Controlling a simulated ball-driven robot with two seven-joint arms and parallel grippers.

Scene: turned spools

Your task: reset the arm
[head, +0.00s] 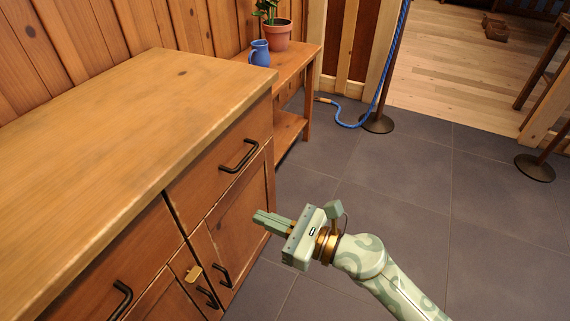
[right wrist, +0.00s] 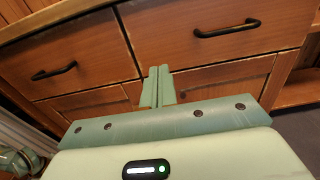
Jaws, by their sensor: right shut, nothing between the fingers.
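My right gripper (head: 256,217) is pale green and reaches in from the lower right in the head view. Its fingers lie together, shut and empty, pointing at the wooden cabinet front (head: 240,207). In the right wrist view the shut fingers (right wrist: 158,70) stand upright before the cabinet's drawers and doors. No object is held. I cannot tell whether the fingertips touch the cabinet; there seems to be a gap. My left gripper is not in the head view.
The cabinet top (head: 130,120) is bare. Black handles (head: 239,156) stick out from its front. A side table (head: 292,62) behind it bears a blue jug (head: 260,53) and a potted plant (head: 277,34). A rope post base (head: 377,123) stands on the open tiled floor (head: 400,180).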

